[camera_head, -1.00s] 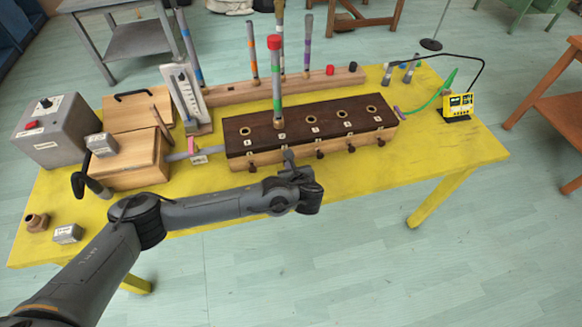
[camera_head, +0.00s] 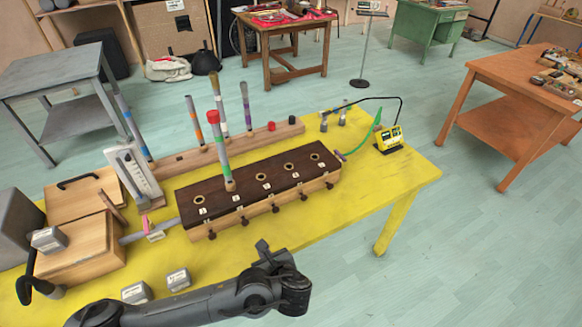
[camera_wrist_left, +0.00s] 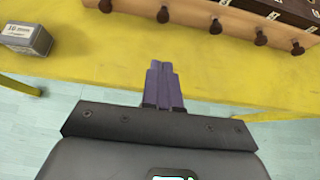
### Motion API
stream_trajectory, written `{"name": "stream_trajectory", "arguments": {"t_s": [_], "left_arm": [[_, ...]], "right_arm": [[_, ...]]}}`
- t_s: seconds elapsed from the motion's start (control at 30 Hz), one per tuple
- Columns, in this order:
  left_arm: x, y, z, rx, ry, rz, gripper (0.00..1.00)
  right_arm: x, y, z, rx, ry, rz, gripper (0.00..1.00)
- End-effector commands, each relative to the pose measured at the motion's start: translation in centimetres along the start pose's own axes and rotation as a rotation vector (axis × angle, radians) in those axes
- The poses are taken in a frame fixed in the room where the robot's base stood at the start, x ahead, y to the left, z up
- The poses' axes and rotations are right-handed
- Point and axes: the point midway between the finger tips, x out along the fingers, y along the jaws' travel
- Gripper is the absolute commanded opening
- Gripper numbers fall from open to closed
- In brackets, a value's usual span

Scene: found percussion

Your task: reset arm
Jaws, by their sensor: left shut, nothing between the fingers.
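My left gripper (camera_head: 262,246) is in front of the yellow table (camera_head: 385,197), near its front edge, in the head view. In the left wrist view its two dark purple fingers (camera_wrist_left: 163,85) are together with nothing between them, over the table's front strip. The dark-topped wooden box with several holes (camera_head: 262,182) lies beyond the gripper, apart from it; its front with dark knobs also shows in the left wrist view (camera_wrist_left: 190,14). A tube with a red top (camera_head: 221,150) stands upright in one of its holes. My right gripper is not in view.
Small grey blocks (camera_head: 178,279) lie at the table's front left; one shows in the left wrist view (camera_wrist_left: 27,39). A wooden rack with upright tubes (camera_head: 255,137) stands behind. A yellow device (camera_head: 390,139) is at the right end. The table's front right is clear.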

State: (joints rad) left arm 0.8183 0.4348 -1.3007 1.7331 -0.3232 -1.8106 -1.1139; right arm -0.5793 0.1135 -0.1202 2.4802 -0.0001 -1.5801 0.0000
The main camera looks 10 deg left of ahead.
Motion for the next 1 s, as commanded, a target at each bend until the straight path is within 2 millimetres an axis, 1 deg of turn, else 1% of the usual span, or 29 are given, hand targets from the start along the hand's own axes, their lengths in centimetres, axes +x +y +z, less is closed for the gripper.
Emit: {"name": "stream_trajectory", "arguments": {"t_s": [0.03, 0.07, 0.17, 0.2, 0.27, 0.3, 0.37, 0.4, 0.5, 0.6, 0.67, 0.73, 0.87, 1.0], "left_arm": [[0.0, 0.4, -1.2, 0.011, 0.016, 0.006, 0.00], [0.0, 0.6, -2.0, 0.018, 0.027, 0.009, 0.00], [-0.2, 1.8, -6.0, 0.048, 0.086, 0.024, 0.00], [-0.5, 2.4, -8.0, 0.056, 0.124, 0.033, 0.00], [-1.3, 3.4, -11.4, 0.061, 0.194, 0.048, 0.00], [-2.1, 4.0, -13.6, 0.057, 0.247, 0.054, 0.00], [-3.7, 4.9, -16.6, 0.036, 0.333, 0.064, 0.00], [-4.9, 5.5, -18.3, 0.015, 0.392, 0.071, 0.00], [-7.8, 6.8, -21.8, -0.069, 0.538, 0.095, 0.00], [-10.5, 8.3, -24.0, -0.211, 0.674, 0.140, 0.00], [-11.8, 9.3, -24.9, -0.323, 0.746, 0.181, 0.00], [-13.0, 10.6, -25.4, -0.471, 0.817, 0.243, 0.00], [-13.9, 13.4, -25.2, -0.763, 0.888, 0.377, 0.00], [-13.7, 16.5, -24.0, -1.062, 0.891, 0.516, 0.00]], "right_arm": [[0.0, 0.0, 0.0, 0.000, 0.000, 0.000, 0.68], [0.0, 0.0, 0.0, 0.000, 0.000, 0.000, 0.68], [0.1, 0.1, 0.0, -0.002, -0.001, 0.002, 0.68], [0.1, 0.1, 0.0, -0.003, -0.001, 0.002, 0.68], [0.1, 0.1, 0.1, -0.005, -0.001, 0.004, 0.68], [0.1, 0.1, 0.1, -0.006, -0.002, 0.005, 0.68], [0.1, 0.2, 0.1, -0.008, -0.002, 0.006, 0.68], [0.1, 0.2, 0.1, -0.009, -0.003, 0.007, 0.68], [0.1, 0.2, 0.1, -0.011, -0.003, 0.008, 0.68], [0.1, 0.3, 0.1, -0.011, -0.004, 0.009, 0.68], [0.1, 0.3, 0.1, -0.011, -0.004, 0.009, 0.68], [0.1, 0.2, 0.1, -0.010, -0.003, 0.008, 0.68], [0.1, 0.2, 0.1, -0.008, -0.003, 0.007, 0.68], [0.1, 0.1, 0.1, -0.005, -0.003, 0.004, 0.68]]}}
